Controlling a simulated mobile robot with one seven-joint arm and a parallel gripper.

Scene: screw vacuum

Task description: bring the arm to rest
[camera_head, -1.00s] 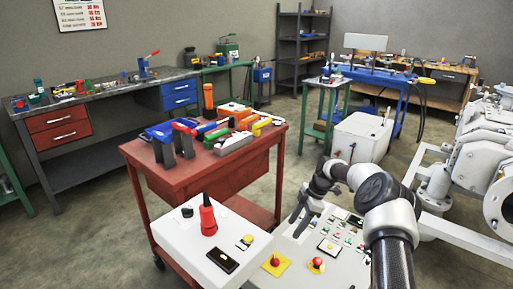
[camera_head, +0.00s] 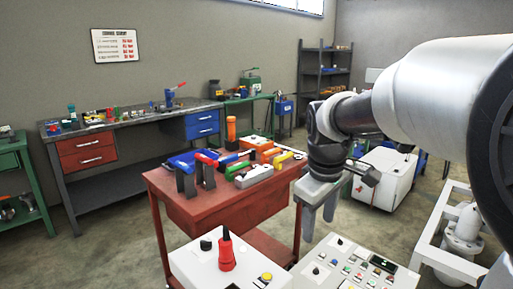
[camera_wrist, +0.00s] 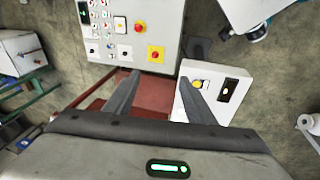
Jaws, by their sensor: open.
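My gripper (camera_head: 318,212) hangs from my arm, fingers pointing down, in front of the right end of the red cart. It also shows in the wrist view (camera_wrist: 154,84), where its two dark fingers stand apart with nothing between them. The gripper is open and empty. In the wrist view, the fingers lie in front of the red cart top, a control panel (camera_wrist: 125,36) and a white box (camera_wrist: 218,97). My arm covers much of the right side of the head view.
The red cart (camera_head: 190,205) holds several tools. The control panel (camera_head: 352,268) and white box with a red knob (camera_head: 226,254) stand in front. A white cabinet (camera_head: 380,180) is behind my gripper. A grey workbench (camera_head: 125,130) and shelves (camera_head: 325,75) stand at the back.

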